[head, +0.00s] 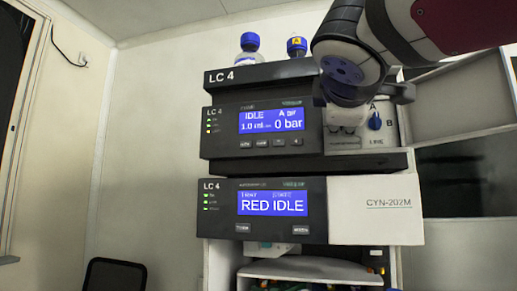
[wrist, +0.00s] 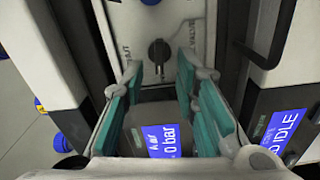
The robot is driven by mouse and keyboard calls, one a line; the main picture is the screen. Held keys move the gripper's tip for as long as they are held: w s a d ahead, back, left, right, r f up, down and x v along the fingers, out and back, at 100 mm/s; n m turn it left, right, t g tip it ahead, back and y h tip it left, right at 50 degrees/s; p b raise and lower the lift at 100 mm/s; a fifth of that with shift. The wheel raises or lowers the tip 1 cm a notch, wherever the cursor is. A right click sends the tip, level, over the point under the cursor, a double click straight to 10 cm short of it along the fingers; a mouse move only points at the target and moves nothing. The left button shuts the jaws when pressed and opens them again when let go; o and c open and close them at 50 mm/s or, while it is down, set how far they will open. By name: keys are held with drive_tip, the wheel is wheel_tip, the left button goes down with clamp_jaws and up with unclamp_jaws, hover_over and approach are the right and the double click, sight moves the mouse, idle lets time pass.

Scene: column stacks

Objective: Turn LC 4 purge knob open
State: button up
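The LC 4 stack (head: 262,72) stands ahead, its upper screen reading IDLE and 0 bar. In the wrist view a small black knob (wrist: 158,50) sits on the pale panel, its handle roughly upright in that picture. Lettering beside it is too blurred to read surely; I take it as the purge knob. My gripper (wrist: 160,68) is open and empty, its teal-padded fingers on either side of the knob's line and seemingly short of it.
The lower module (head: 375,210) reads RED IDLE. Blue-capped bottles (head: 249,45) stand on top of the stack. An open door panel (head: 465,105) is at the right, and a dark chair (head: 115,275) is at lower left.

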drive_tip(key=v, duration=1)
drive_tip(key=shift+s, duration=0.2)
